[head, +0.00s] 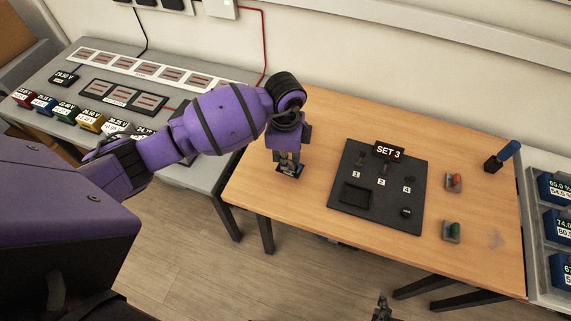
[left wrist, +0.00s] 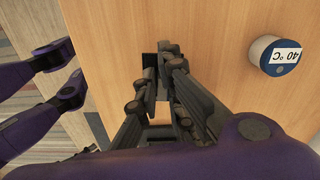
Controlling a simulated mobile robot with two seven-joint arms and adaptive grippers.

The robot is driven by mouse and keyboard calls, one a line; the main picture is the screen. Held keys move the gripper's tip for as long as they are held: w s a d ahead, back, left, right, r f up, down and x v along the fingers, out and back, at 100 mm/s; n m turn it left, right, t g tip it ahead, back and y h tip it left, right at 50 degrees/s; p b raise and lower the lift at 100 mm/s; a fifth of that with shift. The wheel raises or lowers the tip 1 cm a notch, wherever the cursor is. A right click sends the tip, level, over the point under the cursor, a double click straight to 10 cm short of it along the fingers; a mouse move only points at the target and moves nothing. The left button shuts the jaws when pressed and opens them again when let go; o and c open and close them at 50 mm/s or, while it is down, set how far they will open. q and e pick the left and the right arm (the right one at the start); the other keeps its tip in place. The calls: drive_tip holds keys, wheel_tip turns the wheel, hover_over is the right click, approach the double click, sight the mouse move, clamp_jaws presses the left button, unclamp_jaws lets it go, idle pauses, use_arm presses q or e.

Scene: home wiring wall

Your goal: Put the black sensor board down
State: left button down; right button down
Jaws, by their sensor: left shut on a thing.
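My left gripper (head: 289,160) points down over the left part of the wooden table (head: 330,110). It is shut on the black sensor board (head: 291,172), a small dark piece at the fingertips. In the left wrist view the fingers (left wrist: 158,85) close on the board, and a dark edge of the board (left wrist: 149,60) shows at the tips. The fingers hide most of it. The board is at or just above the table top; I cannot tell whether it touches. My right gripper (head: 382,310) shows only in part at the bottom edge of the head view.
A black panel marked SET 3 (head: 340,202) lies to the right of my left gripper. A round piece marked 40 °C (left wrist: 273,55) stands near the gripper.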

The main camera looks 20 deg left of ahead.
use_arm(q)
drive_tip(key=shift+w+a+f, duration=0.1)
drive_tip(key=shift+w+f, duration=0.05)
drive_tip(key=shift+f, duration=1.55)
drive_tip(key=shift+f, duration=0.15)
drive_tip(key=c, duration=1.9)
unclamp_jaws()
drive_tip(key=shift+o, duration=0.2)
wheel_tip(320, 180, up, 12)
drive_tip(key=shift+r+p, duration=0.15)
drive_tip(key=shift+p, duration=0.25)
